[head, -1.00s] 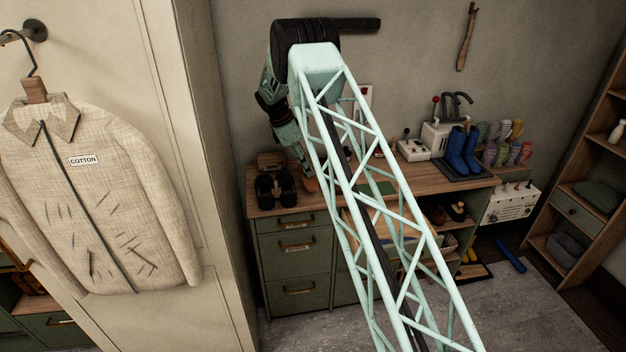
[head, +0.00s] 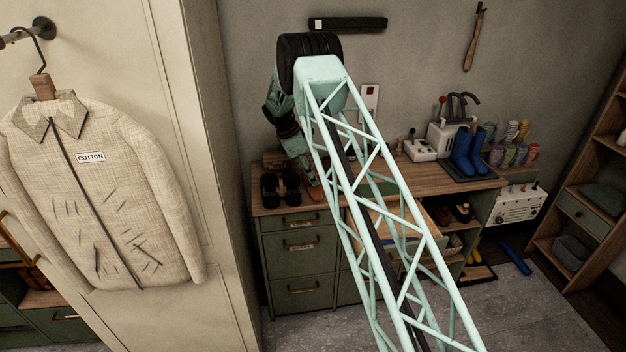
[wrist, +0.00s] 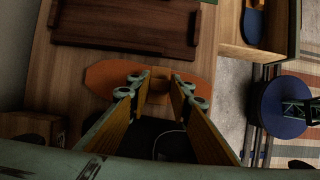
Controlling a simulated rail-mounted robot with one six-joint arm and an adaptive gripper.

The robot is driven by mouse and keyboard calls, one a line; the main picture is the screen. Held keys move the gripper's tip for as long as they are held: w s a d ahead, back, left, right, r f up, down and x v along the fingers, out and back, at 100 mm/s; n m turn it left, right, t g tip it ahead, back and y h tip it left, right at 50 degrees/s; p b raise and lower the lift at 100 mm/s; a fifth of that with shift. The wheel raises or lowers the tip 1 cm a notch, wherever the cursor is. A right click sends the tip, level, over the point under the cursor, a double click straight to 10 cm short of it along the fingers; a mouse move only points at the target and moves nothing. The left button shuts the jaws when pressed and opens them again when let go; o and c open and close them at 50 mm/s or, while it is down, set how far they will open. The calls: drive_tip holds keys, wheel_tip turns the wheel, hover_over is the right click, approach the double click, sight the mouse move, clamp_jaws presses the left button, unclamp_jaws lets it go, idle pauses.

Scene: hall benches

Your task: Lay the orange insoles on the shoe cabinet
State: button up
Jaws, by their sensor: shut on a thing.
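The orange insoles (wrist: 106,77) show in the wrist view as one flat orange shape with rounded ends, lying crosswise between my fingers. I cannot tell the two insoles apart. My gripper (wrist: 161,85) is shut on their narrow middle, with the ends sticking out on both sides. They are over the wooden top of the shoe cabinet (wrist: 88,58), at or very close to its surface; touching cannot be told. In the head view the green cabinet (head: 300,268) stands against the wall. My gripper (head: 311,178) is low over its left part, mostly hidden by my arm.
Black shoes (head: 281,187) stand left of my gripper on the top. A dark brown wooden tray (wrist: 125,22) lies close beside the insoles. Blue boots (head: 467,152) and a white device (head: 420,149) stand farther right. A shirt (head: 95,190) hangs at left.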

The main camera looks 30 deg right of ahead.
drive_tip(key=shift+f, duration=0.3)
drive_tip(key=shift+f, duration=0.1)
drive_tip(key=o, duration=0.9)
drive_tip(key=v, duration=1.2)
idle(0.5)
